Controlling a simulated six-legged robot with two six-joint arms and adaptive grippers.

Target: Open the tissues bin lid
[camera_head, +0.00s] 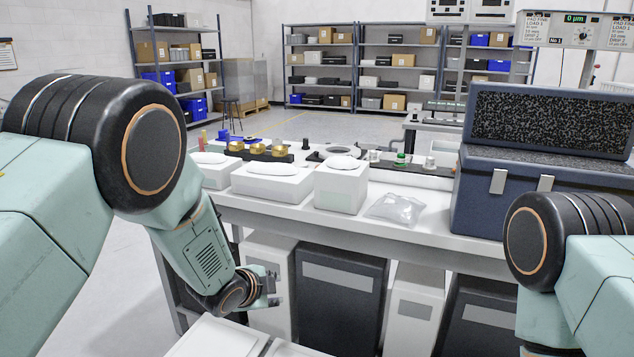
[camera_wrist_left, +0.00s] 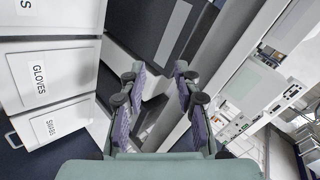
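My left gripper (camera_head: 266,290) is in front of the workbench, at the height of the bins beneath it. In the left wrist view its two fingers (camera_wrist_left: 160,72) stand apart with nothing between them. White labelled bins show at left in that view: a gloves bin (camera_wrist_left: 58,72), a swabs bin (camera_wrist_left: 66,125) and another bin (camera_wrist_left: 55,16) whose cut-off label ends in S. No label reading tissues can be read, so I cannot tell which bin is the tissues bin. White tops (camera_head: 218,338) show at the bottom of the head view. My right gripper is outside the frames.
The white workbench (camera_head: 440,243) holds white boxes (camera_head: 272,182), a clear bag (camera_head: 396,209) and a dark blue case (camera_head: 500,200). Dark (camera_head: 340,300) and white (camera_head: 415,305) bins stand under it. Open floor (camera_head: 125,290) lies left of the bench.

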